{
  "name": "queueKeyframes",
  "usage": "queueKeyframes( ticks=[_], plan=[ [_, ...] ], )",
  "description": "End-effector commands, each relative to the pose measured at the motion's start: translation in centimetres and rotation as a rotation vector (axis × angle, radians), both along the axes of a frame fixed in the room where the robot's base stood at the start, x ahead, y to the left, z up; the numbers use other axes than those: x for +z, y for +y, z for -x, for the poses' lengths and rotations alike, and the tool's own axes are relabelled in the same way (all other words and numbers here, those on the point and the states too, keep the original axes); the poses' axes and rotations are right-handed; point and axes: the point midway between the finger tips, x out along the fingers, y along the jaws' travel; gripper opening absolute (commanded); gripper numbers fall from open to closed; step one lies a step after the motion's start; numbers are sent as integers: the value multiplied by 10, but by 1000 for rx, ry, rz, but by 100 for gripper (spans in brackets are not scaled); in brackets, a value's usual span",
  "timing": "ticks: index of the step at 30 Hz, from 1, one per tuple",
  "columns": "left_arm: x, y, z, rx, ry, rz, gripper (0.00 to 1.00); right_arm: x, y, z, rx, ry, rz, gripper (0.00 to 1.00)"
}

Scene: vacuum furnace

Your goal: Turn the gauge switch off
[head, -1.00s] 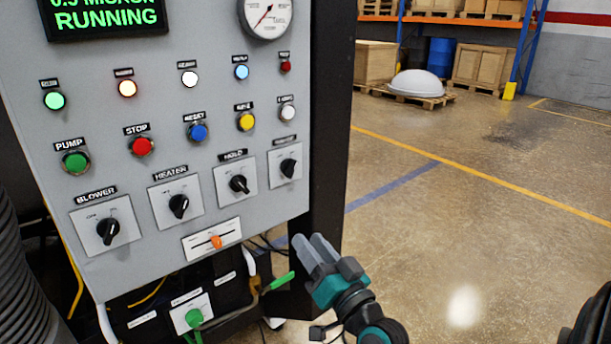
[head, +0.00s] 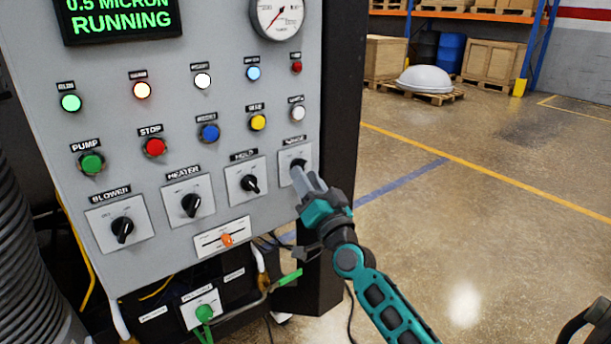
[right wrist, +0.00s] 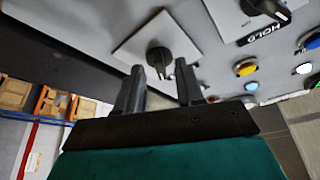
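The gauge switch is a black rotary knob on a white square plate (head: 284,170), at the right end of the switch row on the grey panel. In the head view my right gripper (head: 304,176) is in front of it and hides part of the plate. In the right wrist view the black gauge knob (right wrist: 159,57) stands just beyond my right gripper (right wrist: 160,86), between its two spread fingers. The fingers are open and hold nothing; whether they touch the knob I cannot tell. My left gripper is not in view.
Left of the gauge switch are the hold knob (head: 250,183), heater knob (head: 191,204) and blower knob (head: 122,229). Coloured buttons sit above, and an orange slider (head: 227,240) below. A green-handled valve (head: 288,278) is under the panel.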

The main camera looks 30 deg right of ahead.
Motion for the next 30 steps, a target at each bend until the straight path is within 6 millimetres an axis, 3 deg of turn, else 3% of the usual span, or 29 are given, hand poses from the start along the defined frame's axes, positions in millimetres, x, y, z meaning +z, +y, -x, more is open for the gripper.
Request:
queueKeyframes(
  ticks=[14, 25, 30],
  plan=[
    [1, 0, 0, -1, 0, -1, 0, 4, -2, -11, 0, 1, 1, 36],
    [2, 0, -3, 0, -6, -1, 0, 4, -2, -11, -1, -1, 1, 1],
    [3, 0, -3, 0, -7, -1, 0, 4, -2, -11, -1, -1, 1, 0]
  ],
)
